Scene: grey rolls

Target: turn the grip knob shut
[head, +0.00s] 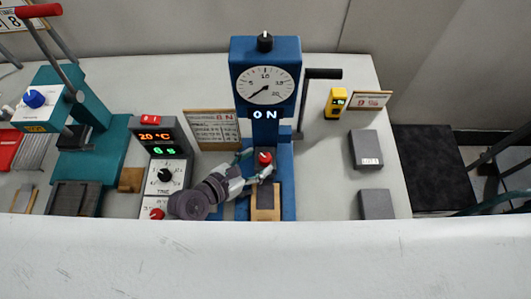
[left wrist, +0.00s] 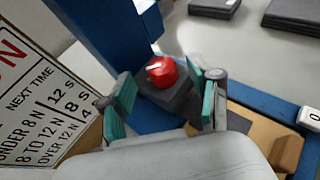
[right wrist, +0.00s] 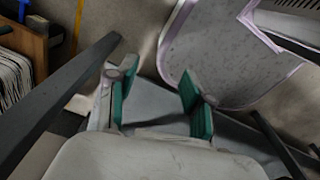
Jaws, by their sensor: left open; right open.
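The red grip knob (head: 264,157) with a white pointer mark sits on a dark block low on the blue test stand (head: 286,205). It also shows in the left wrist view (left wrist: 161,70), just beyond and between the fingertips. My left gripper (head: 256,168) is open, one finger to each side of the knob; contact cannot be told. The stand's lit sign reads "ON", above which is a round dial (head: 266,86). My right gripper (right wrist: 157,84) is open and empty in the right wrist view, away from the stand; it is not seen in the head view.
A temperature and time box (head: 165,175) with more knobs stands left of the stand. A printed card (head: 212,130) is close behind my left gripper. A teal press (head: 90,130) is farther left. A yellow device (head: 336,103) and grey blocks (head: 366,149) lie right, with clear tabletop between.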

